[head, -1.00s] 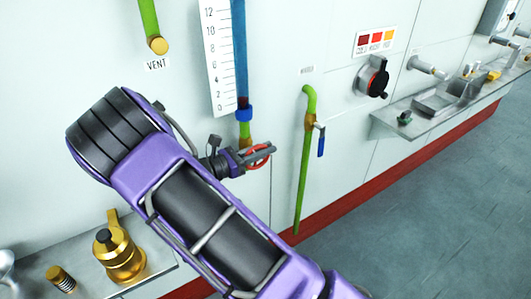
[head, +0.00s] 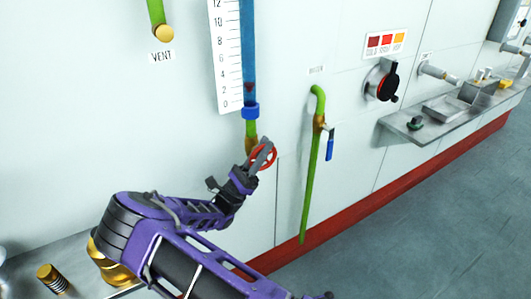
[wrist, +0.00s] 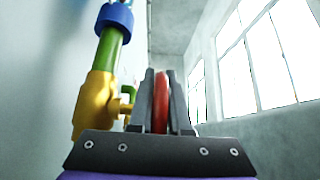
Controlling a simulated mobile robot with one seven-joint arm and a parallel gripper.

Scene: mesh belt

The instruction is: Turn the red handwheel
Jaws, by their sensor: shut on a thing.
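The red handwheel (head: 264,156) sits on a brass valve (head: 250,136) at the bottom of the blue tube, left of the middle of the head view. My gripper (head: 261,150) reaches up to it from the lower left. In the wrist view the red handwheel (wrist: 161,102) shows edge-on between the two grey fingers of my gripper (wrist: 160,95), and the fingers are shut on its rim. The brass valve (wrist: 96,103) stands just left of the fingers. The fingers hide part of the wheel.
A green pipe (head: 311,180) with a blue-handled tap (head: 329,148) is right of the wheel. A black knob (head: 383,82) is on the wall. A metal shelf (head: 400,128) runs along the right. Brass fittings (head: 50,279) stand at lower left. The floor at right is clear.

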